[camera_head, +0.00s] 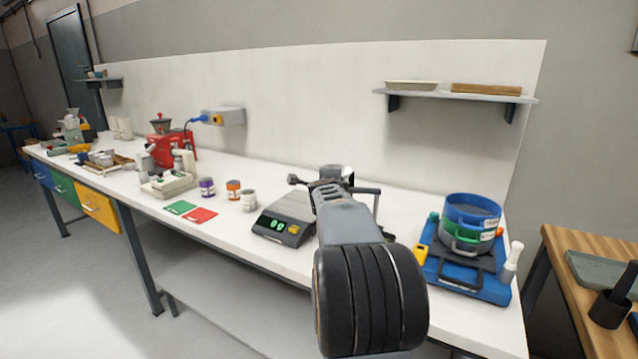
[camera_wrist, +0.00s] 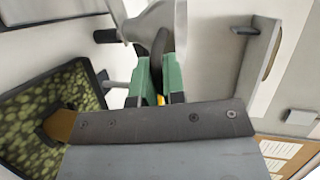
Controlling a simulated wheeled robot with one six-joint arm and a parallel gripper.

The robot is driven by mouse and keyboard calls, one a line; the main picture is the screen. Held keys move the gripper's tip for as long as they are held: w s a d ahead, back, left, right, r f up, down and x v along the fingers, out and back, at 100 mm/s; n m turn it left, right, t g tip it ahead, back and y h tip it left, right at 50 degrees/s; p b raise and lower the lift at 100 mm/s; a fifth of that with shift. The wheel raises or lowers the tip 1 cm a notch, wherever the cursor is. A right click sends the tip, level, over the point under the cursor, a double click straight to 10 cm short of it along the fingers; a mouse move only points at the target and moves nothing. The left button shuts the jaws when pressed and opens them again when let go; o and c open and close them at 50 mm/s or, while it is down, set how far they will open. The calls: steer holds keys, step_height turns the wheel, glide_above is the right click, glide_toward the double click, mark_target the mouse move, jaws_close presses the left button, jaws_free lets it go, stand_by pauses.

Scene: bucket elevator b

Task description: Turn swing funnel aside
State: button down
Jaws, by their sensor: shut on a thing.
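The swing funnel (camera_wrist: 160,18) shows in the wrist view as a pale grey, smooth metal body at the top centre. A dark, narrow handle-like piece (camera_wrist: 160,44) runs down from it between my green fingers. My gripper (camera_wrist: 159,72) is shut on this dark piece. In the head view my arm covers most of this spot. Only a small pale part, probably the funnel (camera_head: 347,172), shows beyond my gripper (camera_head: 330,188), so its full shape and angle are hidden.
Left in the wrist view is a dark-framed tray (camera_wrist: 92,85) of green speckled material. A grey upright panel (camera_wrist: 258,62) stands right. In the head view, a scale (camera_head: 275,226) is left of my arm and a blue sieve stack (camera_head: 470,220) right. A shelf (camera_head: 440,94) hangs above.

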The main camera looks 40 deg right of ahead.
steer(key=shift+w+d+m+g+h, duration=0.15)
steer(key=shift+d+m+g+h, duration=0.15)
steer(key=shift+g, duration=0.1)
steer(key=c, duration=1.3)
jaws_free()
steer(key=shift+o, duration=0.3)
steer(key=shift+a, duration=0.1)
steer(key=p+v, duration=0.2)
steer(key=v, duration=1.1)
steer(key=shift+s+a+p, duration=0.3)
steer(key=shift+w+r, duration=0.1)
